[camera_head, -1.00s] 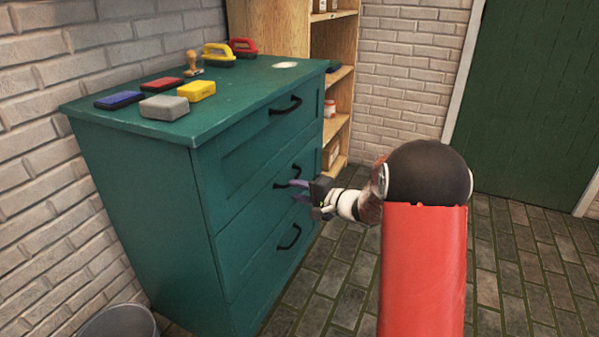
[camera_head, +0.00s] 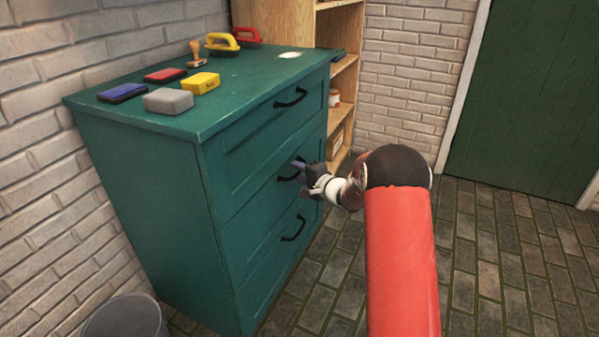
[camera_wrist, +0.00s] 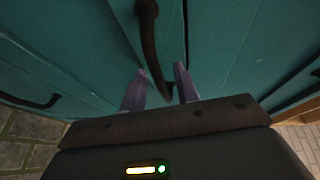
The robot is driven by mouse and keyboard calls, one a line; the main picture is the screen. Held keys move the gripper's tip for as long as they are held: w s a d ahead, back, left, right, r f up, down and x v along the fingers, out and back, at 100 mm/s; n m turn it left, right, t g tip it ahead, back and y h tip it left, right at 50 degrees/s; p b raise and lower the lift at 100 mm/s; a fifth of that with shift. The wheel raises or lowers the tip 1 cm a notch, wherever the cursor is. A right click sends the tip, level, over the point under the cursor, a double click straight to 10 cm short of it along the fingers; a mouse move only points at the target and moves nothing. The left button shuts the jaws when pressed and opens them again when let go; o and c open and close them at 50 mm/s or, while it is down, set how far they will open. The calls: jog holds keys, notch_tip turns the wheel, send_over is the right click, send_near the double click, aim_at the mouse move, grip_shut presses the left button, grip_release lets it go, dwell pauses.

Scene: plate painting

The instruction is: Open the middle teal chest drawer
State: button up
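The teal chest (camera_head: 150,200) stands against the brick wall with three drawers, all closed. The middle drawer (camera_head: 245,205) has a black bar handle (camera_head: 287,177), partly hidden by my gripper in the head view. My gripper (camera_head: 298,168) is at this handle. In the wrist view, my gripper's two purple fingers (camera_wrist: 158,88) are apart, with the dark handle (camera_wrist: 150,45) running down between them. The fingers do not visibly pinch it. The top drawer's handle (camera_head: 291,97) and the bottom drawer's handle (camera_head: 294,229) are clear of my gripper.
On the chest top lie blue (camera_head: 122,92), red (camera_head: 165,75), grey (camera_head: 168,101) and yellow (camera_head: 202,83) pads, a wooden stamp (camera_head: 195,54) and two handled tools. A grey bucket (camera_head: 125,318) stands at front left. A wooden shelf (camera_head: 275,25) stands behind. The paved floor at right is clear.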

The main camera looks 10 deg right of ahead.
jog(key=shift+c, duration=0.4)
grip_shut()
jog(key=shift+s+d, duration=0.1)
jog(key=s+d+b, duration=0.7)
jog(key=s+d, duration=0.1)
jog(key=d, duration=0.3)
jog(key=s+d+b, duration=0.7)
jog(key=s+d, duration=0.1)
jog(key=d, duration=0.3)
jog(key=shift+s+d+b, duration=0.2)
jog(key=shift+b, duration=0.1)
jog(key=shift+o, duration=0.4)
grip_release()
